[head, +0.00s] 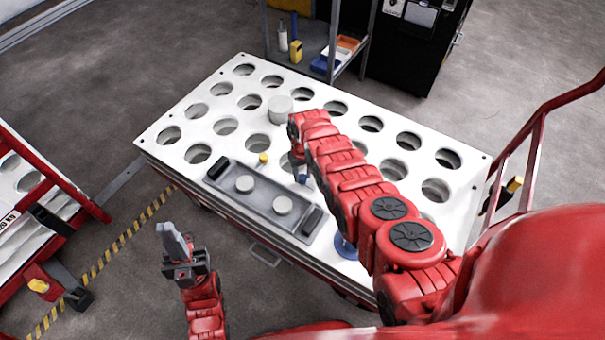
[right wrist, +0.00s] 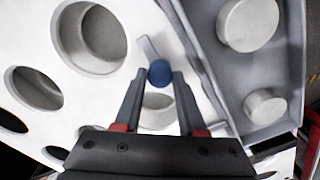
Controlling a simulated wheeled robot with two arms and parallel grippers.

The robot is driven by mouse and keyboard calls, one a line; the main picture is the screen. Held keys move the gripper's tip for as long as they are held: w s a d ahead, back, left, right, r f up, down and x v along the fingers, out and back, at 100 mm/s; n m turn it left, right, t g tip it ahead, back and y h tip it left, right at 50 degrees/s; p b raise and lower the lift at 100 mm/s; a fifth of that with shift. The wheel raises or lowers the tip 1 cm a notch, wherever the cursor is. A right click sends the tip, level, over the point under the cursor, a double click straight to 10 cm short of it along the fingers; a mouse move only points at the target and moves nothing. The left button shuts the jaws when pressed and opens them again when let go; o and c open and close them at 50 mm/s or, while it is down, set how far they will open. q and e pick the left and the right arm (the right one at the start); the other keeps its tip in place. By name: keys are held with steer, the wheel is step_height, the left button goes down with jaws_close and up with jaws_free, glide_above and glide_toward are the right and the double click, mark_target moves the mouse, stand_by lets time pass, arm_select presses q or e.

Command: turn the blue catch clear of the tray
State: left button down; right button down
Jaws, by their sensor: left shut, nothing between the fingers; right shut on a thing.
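The blue catch (right wrist: 160,73) has a round blue knob with a pale bar running from it. In the right wrist view the bar seems to lie over the white plate, beside the tray's rim and roughly along it. My right gripper (right wrist: 159,76) is shut on the blue knob, which also shows small in the head view (head: 303,178). The grey tray (head: 262,204) lies on the white plate, holds two round pale pucks (head: 245,183) and has black end grips. My left gripper (head: 174,238) is shut and empty, above the floor in front of the table.
The white table top (head: 350,115) is full of round holes. A yellow knob (head: 263,158) stands at the tray's far edge. A pale cylinder (head: 280,109) stands farther back. A blue disc (head: 345,247) is partly hidden by my right arm. A red-framed cart stands at left.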

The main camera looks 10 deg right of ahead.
mark_target(303, 177)
steer(key=shift+n, duration=0.5)
steer(key=c, duration=0.5)
jaws_free()
steer(key=shift+r+p, duration=0.35)
steer(key=shift+r, duration=0.1)
step_height(303, 177, up, 2)
steer(key=shift+r+p, duration=0.15)
steer(key=shift+p, duration=0.7)
step_height(303, 177, up, 14)
steer(key=p, duration=0.1)
